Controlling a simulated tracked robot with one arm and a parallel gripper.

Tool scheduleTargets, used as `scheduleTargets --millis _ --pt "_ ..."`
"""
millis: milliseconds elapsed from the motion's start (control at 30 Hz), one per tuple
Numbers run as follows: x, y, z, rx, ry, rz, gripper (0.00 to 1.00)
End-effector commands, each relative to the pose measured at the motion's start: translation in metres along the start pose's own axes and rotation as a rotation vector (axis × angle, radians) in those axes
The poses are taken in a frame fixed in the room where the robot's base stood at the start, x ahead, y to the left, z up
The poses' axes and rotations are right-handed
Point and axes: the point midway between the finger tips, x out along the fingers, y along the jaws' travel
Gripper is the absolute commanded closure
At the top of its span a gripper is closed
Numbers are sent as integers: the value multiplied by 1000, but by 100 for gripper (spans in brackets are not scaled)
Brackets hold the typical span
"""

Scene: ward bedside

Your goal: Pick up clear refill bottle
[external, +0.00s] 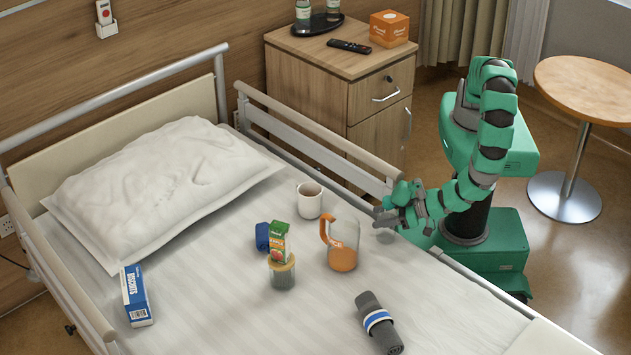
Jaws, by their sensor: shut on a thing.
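My gripper (388,219) is over the right side of the bed, near the rail, to the right of the jug. Its jaws are shut on a clear, faint object low at the fingertips, which I take to be the clear refill bottle (387,236). The fingers hide most of it, and I cannot tell whether it touches the sheet. Two other clear bottles with pale labels, one on the left (303,14) and one on the right (333,9), stand on the dark tray on the bedside cabinet.
A jug with an orange handle (343,250), a white mug (309,201), a lidded jar (282,275) below a juice carton (280,240), a blue item (262,237), a biscuit box (136,296) and a grey roll (379,322) are on the bed. A rail (320,150) runs behind.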

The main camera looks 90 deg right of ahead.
Motion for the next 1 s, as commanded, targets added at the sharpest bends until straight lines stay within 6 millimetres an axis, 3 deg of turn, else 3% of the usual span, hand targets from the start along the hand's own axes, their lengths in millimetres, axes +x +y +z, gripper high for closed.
scheduleTargets --millis 133,200,367,1000 --pt "1 2 8 -6 -17 5 74" --pt "1 2 8 -6 -17 5 83" --pt "-2 2 1 -5 -17 5 83" --pt "-34 0 -82 1 -5 1 84"
